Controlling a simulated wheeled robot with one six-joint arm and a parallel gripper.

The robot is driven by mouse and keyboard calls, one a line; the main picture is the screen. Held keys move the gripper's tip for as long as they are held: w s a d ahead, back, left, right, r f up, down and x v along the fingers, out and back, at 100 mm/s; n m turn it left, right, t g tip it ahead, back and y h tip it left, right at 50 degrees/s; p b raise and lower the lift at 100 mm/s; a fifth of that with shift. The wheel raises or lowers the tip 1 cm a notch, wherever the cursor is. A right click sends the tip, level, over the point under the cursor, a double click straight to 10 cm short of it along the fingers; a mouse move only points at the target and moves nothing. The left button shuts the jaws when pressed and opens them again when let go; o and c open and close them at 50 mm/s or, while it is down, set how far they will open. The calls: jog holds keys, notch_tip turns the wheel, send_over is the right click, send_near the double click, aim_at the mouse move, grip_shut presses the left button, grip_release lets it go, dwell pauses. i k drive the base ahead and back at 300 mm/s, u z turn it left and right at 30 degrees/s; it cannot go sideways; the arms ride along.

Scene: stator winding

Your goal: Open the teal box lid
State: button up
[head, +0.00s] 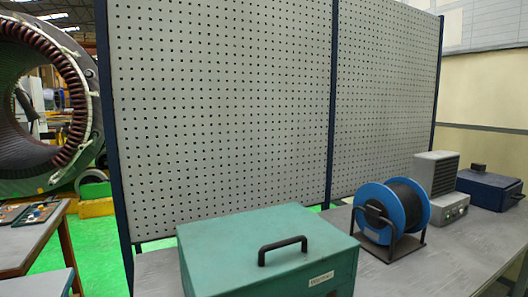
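The teal box (338,282) stands at the front of the grey workbench, in the lower middle of the head view. Its teal lid (225,246) lies flat on top and looks closed. A black bar handle (283,248) is fixed on the lid, toward the front right. A small pale label (321,278) sits on the box's front face below the lid edge. The lower part of the box is cut off by the picture's bottom edge. My gripper is not in this view.
A blue cable spool (401,213) on a black stand is right of the box. Behind it are a grey vented unit (437,176) and a dark blue case (488,188). A perforated panel (220,110) rises behind the bench. Bare bench top (455,245) shows at front right.

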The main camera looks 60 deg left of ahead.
aim_at(226, 256)
jog(key=u, duration=0.65)
jog(key=i, duration=0.75)
jog(key=u, duration=0.8)
